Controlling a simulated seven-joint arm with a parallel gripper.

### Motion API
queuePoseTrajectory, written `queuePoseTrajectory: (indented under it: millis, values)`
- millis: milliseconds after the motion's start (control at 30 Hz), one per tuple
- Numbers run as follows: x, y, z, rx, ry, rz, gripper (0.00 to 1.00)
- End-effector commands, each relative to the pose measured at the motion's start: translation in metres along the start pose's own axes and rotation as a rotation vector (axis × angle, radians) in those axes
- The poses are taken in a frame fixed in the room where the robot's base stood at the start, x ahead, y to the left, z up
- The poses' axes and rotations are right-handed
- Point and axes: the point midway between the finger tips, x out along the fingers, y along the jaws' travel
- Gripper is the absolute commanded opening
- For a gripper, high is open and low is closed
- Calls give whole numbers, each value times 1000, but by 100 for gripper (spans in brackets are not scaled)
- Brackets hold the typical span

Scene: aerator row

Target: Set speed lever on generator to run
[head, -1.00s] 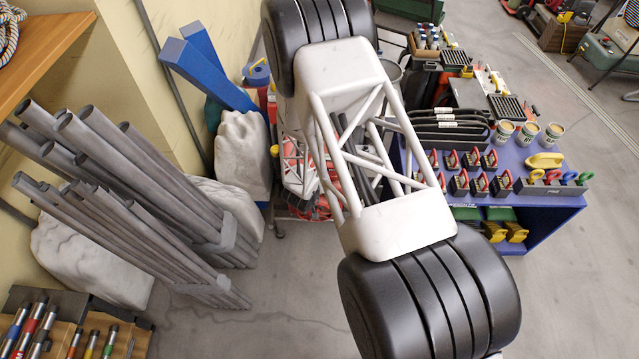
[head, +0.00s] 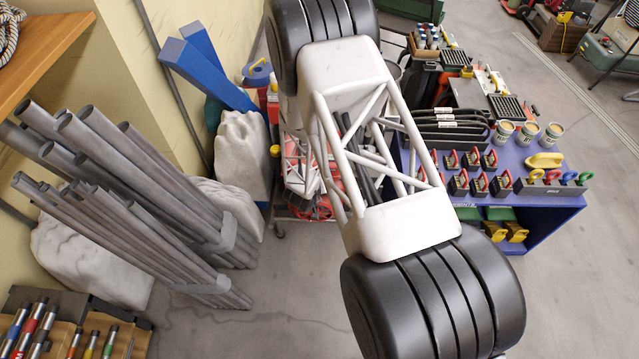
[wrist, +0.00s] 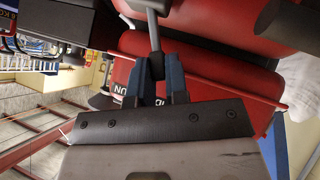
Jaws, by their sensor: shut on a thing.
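The red generator (wrist: 200,45) fills the upper middle of the wrist view. Its speed lever (wrist: 153,28) is a grey rod with a dark end, coming down from the top. My gripper (wrist: 157,72) has its blue fingers shut on the lever's dark end. I cannot tell which setting the lever is at. In the head view my arm hides the gripper and lever; some red parts (head: 318,208) show behind it, probably the generator.
Grey pipes (head: 130,190) stand in a rack at the left, beside pale wrapped blocks (head: 243,155). A blue bench (head: 540,205) with padlocks and cups stands right of my arm. Open floor (head: 590,290) lies at the lower right.

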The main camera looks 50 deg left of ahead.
Motion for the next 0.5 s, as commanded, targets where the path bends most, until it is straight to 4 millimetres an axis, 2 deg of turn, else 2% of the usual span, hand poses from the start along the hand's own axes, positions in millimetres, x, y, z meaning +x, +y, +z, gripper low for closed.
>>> queuePoseTrajectory:
  millis: [500]
  values:
    - [2,18,2,158,-1,-158,0]
